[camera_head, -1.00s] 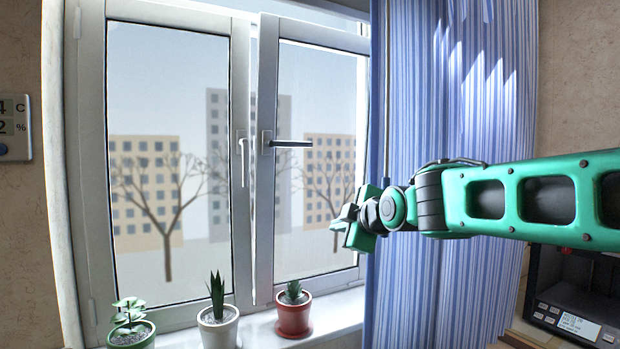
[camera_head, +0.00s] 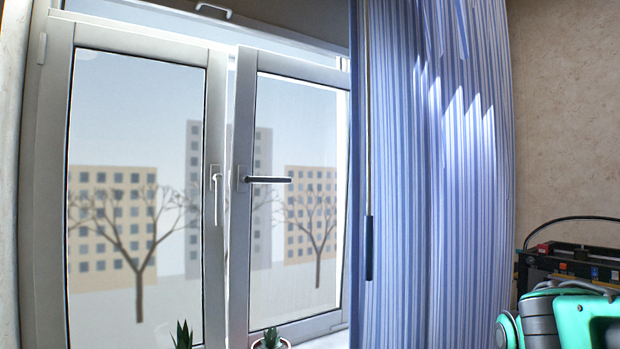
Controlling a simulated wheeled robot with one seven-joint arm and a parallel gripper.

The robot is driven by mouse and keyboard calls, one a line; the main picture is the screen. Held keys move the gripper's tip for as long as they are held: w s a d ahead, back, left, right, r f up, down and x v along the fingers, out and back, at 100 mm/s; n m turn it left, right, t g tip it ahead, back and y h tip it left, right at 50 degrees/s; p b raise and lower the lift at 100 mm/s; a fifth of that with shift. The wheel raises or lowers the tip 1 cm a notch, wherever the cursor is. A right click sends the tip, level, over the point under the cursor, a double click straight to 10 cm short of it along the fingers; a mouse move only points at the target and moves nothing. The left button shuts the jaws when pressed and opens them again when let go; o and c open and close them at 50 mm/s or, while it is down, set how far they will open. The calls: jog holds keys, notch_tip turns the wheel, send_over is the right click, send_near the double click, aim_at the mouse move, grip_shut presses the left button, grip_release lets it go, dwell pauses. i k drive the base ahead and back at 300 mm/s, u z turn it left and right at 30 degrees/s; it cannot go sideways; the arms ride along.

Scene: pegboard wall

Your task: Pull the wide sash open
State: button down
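The window has two white-framed sashes. The left sash (camera_head: 214,275) looks the wider in the picture; its handle (camera_head: 215,190) points down and it looks closed. The right sash (camera_head: 238,275) has a dark handle (camera_head: 268,180) turned level. Its handle-side edge stands a little proud, with a bright narrow gap beside it, so it looks ajar. The blue striped curtain (camera_head: 430,220) meets its right side. Part of my green arm shows at the bottom right, well away from both sashes. My gripper is out of view.
Tops of potted plants show on the sill, a spiky one (camera_head: 183,336) and one in a pot (camera_head: 270,342), below the sashes. A dark rod (camera_head: 369,246) hangs before the curtain. A dark device (camera_head: 575,262) stands at the right, behind my arm.

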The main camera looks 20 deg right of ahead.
aim_at(249, 61)
jog(key=z, duration=1)
jog(key=i, duration=0.55)
jog(key=u, duration=1.4)
